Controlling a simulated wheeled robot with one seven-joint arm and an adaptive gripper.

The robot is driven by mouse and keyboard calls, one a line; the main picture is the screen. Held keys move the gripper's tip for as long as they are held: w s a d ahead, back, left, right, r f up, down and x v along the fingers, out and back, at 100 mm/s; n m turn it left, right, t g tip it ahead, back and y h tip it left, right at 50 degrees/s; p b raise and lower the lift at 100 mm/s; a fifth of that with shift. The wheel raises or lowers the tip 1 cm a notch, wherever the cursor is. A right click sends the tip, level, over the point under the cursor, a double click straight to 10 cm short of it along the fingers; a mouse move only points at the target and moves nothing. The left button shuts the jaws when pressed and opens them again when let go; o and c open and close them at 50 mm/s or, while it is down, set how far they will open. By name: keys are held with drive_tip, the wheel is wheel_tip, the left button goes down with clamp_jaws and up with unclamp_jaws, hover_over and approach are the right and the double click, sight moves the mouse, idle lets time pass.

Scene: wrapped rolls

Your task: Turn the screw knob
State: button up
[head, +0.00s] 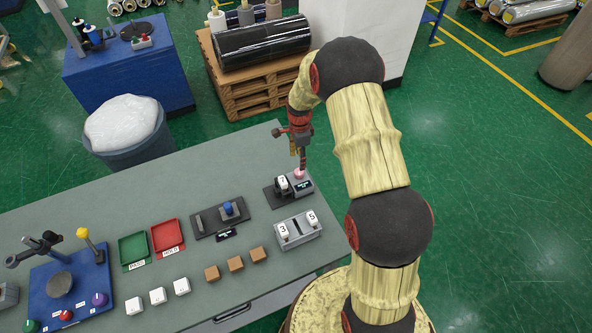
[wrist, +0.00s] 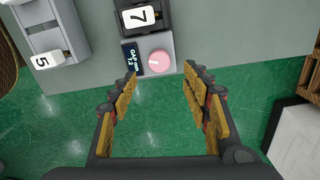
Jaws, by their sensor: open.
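The screw knob is a round pink knob (wrist: 159,58) on a small grey device with a dark display reading GAP mm. In the head view the knob (head: 299,174) sits at the right end of the bench, just under my gripper (head: 302,166). In the wrist view my gripper (wrist: 161,74) is open and empty, with one yellow-and-dark finger on each side. The knob lies ahead of the gap between the fingertips, and no contact shows. A white block marked 7 (wrist: 139,16) is beside the knob on the same device; it also shows in the head view (head: 282,183).
A grey holder (head: 298,238) with blocks 3 and 5 stands in front of the device. A black fixture with a blue knob (head: 228,208), a red tray (head: 167,236) and a green tray (head: 133,251) are to the left. Brown blocks (head: 235,264) line the front.

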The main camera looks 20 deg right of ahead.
sight(299, 171)
drive_tip(key=shift+f+p, duration=0.4)
drive_tip(key=shift+f, duration=3.45)
drive_tip(key=c, duration=0.3)
drive_tip(key=c, duration=0.7)
drive_tip(key=shift+c, duration=0.8)
drive_tip(key=shift+n+b, duration=0.3)
